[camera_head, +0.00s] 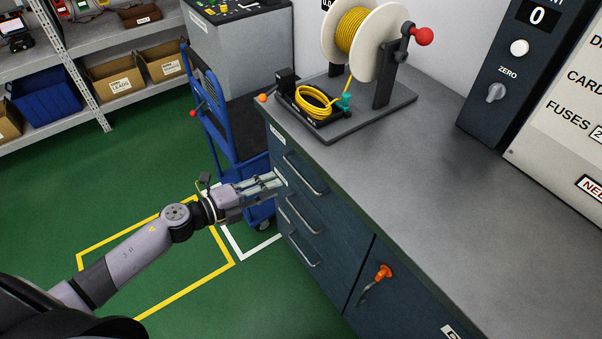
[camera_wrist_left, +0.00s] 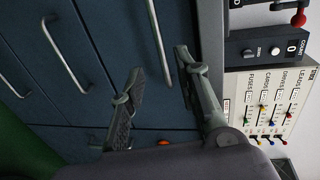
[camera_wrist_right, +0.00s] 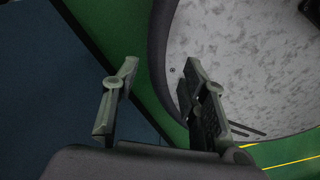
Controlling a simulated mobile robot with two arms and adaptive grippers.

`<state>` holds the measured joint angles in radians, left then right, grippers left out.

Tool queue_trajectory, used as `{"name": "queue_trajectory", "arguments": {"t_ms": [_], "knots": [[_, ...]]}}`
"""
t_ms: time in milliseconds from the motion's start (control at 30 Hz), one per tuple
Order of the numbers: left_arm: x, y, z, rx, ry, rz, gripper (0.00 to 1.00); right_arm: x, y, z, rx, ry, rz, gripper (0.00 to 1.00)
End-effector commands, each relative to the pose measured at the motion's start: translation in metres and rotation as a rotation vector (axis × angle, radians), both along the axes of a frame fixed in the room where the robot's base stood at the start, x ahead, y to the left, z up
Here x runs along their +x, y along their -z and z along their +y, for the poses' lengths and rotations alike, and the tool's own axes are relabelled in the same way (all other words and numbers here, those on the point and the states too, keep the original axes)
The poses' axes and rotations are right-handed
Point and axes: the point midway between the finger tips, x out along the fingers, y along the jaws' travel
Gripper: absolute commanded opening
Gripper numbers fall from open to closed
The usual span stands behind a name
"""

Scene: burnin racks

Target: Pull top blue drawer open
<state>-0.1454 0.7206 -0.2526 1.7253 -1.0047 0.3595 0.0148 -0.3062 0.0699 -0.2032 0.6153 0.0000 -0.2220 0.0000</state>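The top blue drawer (camera_head: 338,208) is the uppermost drawer of the dark blue cabinet and looks closed. Its metal bar handle (camera_head: 306,174) also shows in the left wrist view (camera_wrist_left: 159,42). My left gripper (camera_head: 282,180) is open beside the drawer fronts, just left of the top handle in the head view. In the left wrist view the top handle appears between its two spread fingertips; I see no clear contact. My right gripper (camera_wrist_right: 160,68) is open and empty in the right wrist view; it does not show in the head view.
Two lower drawer handles (camera_head: 303,216) sit below. An orange knob (camera_head: 383,272) is on the neighbouring door. A cable reel (camera_head: 365,45) stands on the grey worktop (camera_head: 440,145). A blue trolley (camera_head: 215,110) stands beyond my left gripper. Green floor (camera_head: 60,205) is clear at left.

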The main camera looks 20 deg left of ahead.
Motion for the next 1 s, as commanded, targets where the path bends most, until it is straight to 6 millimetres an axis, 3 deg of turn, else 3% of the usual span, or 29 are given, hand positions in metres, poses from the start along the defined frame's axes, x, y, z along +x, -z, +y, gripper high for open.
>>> {"name": "queue_trajectory", "arguments": {"t_ms": [167,500,933,1000], "knots": [[0.029,0.004,-0.022,-0.003,-0.002,-0.003,0.3,0.014,-0.007,-0.003,-0.003,-0.002,-0.022,0.4],[0.071,0.018,-0.055,-0.003,-0.001,0.0,0.3,0.012,-0.01,-0.01,-0.011,0.0,-0.02,0.4],[0.078,0.021,-0.061,0.0,0.0,0.0,0.3,0.007,-0.01,-0.011,-0.013,0.001,-0.011,0.4],[0.078,0.021,-0.061,0.0,0.0,0.0,0.26,0.007,-0.01,-0.011,-0.012,0.001,-0.011,0.4]]}}
